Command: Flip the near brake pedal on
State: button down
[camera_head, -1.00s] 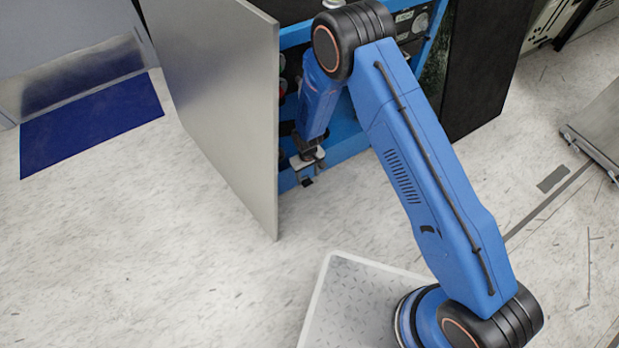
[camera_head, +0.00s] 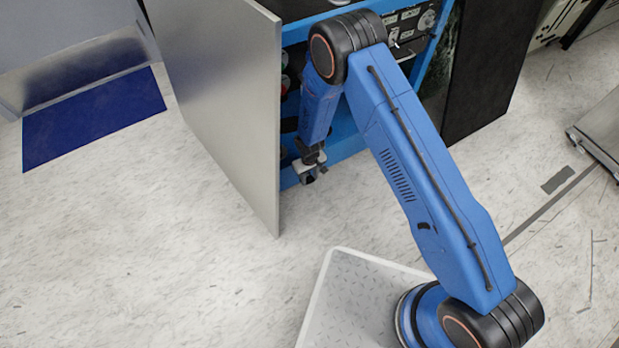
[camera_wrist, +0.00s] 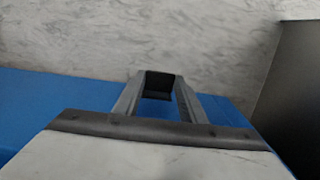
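My gripper (camera_head: 311,172) hangs low at the foot of the blue cabinet (camera_head: 345,146), just right of the open grey door. In the wrist view, two grey bars run forward from the pale gripper body and narrow to a dark tip part (camera_wrist: 158,86). The blue cabinet edge (camera_wrist: 50,100) lies below them and the floor beyond. I cannot make out the near brake pedal in either view.
The grey door panel (camera_head: 222,110) stands open close left of my gripper. A dark panel (camera_head: 492,70) stands at the cabinet's right side. A blue mat (camera_head: 92,118) lies at the left. The floor (camera_head: 150,240) in front of the door is clear.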

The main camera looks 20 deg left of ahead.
jog(key=shift+s+d+f+t+y, duration=0.2)
jog(key=shift+d+f+t+y, duration=0.05)
jog(key=shift+f+t+y, duration=0.3)
jog(key=shift+s+d+f+t+y, duration=0.2)
jog(key=shift+f+t+y, duration=0.25)
jog(key=shift+f+y, duration=0.1)
jog(key=shift+f+t+y, duration=0.7)
jog(key=shift+f+y, duration=0.05)
jog(key=shift+y, duration=0.15)
jog(key=c, duration=1.1)
grip_release()
jog(key=v, duration=1.7)
jog(key=shift+s+d+r, duration=0.15)
jog(key=shift+d, duration=0.05)
